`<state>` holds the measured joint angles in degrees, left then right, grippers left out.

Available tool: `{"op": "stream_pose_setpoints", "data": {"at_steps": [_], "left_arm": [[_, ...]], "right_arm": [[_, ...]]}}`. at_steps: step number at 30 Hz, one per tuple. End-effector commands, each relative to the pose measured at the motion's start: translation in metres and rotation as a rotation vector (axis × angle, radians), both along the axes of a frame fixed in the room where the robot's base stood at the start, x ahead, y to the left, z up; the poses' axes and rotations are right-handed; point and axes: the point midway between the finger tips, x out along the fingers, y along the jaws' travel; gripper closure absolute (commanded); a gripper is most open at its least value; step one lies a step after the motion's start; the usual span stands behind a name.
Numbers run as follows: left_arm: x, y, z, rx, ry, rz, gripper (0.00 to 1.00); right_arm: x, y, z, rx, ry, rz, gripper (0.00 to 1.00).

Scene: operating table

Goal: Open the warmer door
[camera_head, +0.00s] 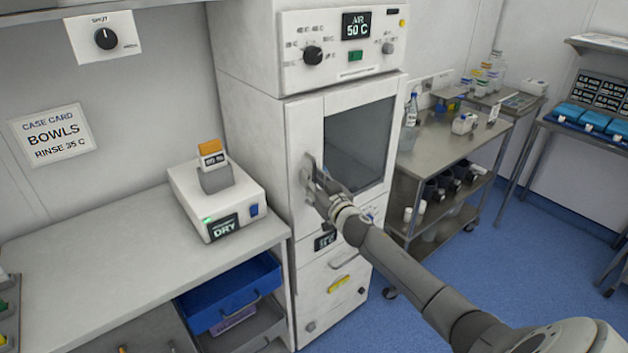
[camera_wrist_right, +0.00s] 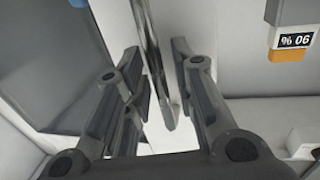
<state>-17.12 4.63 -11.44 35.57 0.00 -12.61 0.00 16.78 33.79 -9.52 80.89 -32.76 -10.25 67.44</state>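The warmer (camera_head: 250,150) is a tall white cabinet with a panel reading AIR 50 C on top. Its door (camera_head: 305,120) has a dark glass window (camera_head: 360,140) and looks shut. My right gripper (camera_head: 312,180) is at the door's left side, by the vertical metal handle. In the right wrist view, the handle (camera_wrist_right: 152,60) runs between the two open fingers of my right gripper (camera_wrist_right: 160,90), with gaps visible on both sides. In the head view the gripper hides most of the handle. My left gripper is in neither view.
Left of the warmer, a counter (camera_head: 110,270) holds a white DRY unit (camera_head: 218,200) with an orange-topped block. A blue drawer (camera_head: 235,290) sits below it. To the right stands a steel cart (camera_head: 455,145) with bottles and cups. Blue floor (camera_head: 500,240) is open in front.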

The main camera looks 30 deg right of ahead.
Motion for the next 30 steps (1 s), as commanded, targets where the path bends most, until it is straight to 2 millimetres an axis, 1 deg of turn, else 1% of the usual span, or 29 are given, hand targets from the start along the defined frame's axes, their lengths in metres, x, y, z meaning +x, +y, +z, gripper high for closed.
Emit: {"op": "stream_pose_setpoints", "data": {"at_steps": [1, 4, 5, 14, 19, 23, 26, 30], "left_arm": [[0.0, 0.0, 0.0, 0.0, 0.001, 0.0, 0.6], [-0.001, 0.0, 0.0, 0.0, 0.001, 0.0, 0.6], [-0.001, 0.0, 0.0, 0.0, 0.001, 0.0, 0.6], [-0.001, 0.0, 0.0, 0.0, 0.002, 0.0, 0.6], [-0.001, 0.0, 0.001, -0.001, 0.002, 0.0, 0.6], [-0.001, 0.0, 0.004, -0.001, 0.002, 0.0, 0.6], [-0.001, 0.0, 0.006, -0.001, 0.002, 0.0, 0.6], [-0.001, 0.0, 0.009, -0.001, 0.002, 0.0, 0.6]], "right_arm": [[0.0, 0.0, 0.0, 0.0, 0.0, 0.0, 0.86], [0.0, 0.0, 0.0, 0.0, 0.0, 0.0, 0.99], [0.0, 0.0, 0.0, 0.0, 0.0, 0.0, 1.0], [0.0, 0.0, 0.0, 0.0, 0.0, 0.0, 1.0], [-0.006, -0.002, 0.0, -0.001, 0.002, 0.013, 1.0], [-0.019, -0.004, -0.001, -0.002, 0.004, 0.046, 1.0], [-0.034, -0.008, 0.0, -0.003, 0.004, 0.088, 1.0], [-0.059, -0.014, -0.001, -0.005, 0.007, 0.168, 1.0]]}}
